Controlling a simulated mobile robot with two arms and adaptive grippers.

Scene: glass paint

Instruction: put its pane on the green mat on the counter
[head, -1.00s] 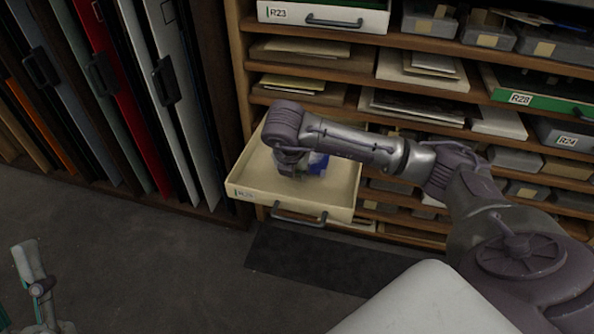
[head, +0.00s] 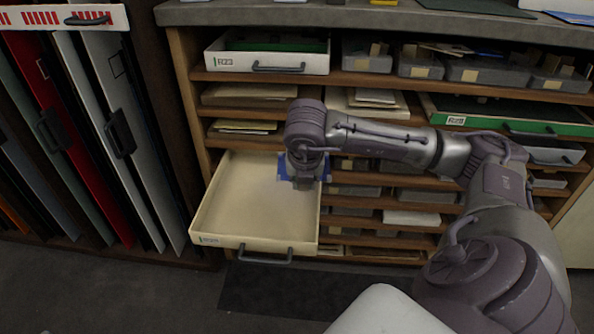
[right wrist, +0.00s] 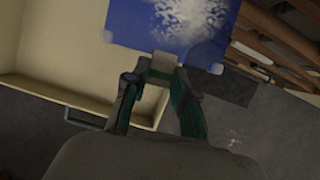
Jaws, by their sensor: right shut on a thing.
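My right gripper (head: 304,180) is shut on a blue pane (head: 285,168). In the head view the pane is mostly hidden behind the gripper and wrist, near the right side of the pulled-out cream drawer (head: 206,207). In the right wrist view the gripper (right wrist: 163,68) grips the pane (right wrist: 140,22) by its near edge. The pane has a white frosted pattern and pale corners. The counter top (head: 330,14) runs along the upper edge of the head view. My left gripper is out of view.
The shelf rack holds a white drawer labelled R23 (head: 221,62), a green-fronted tray (head: 500,118), grey boxes and stacked sheets. Tall upright panels with handles (head: 120,140) stand at the left. A dark floor mat (head: 265,290) lies below the drawer.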

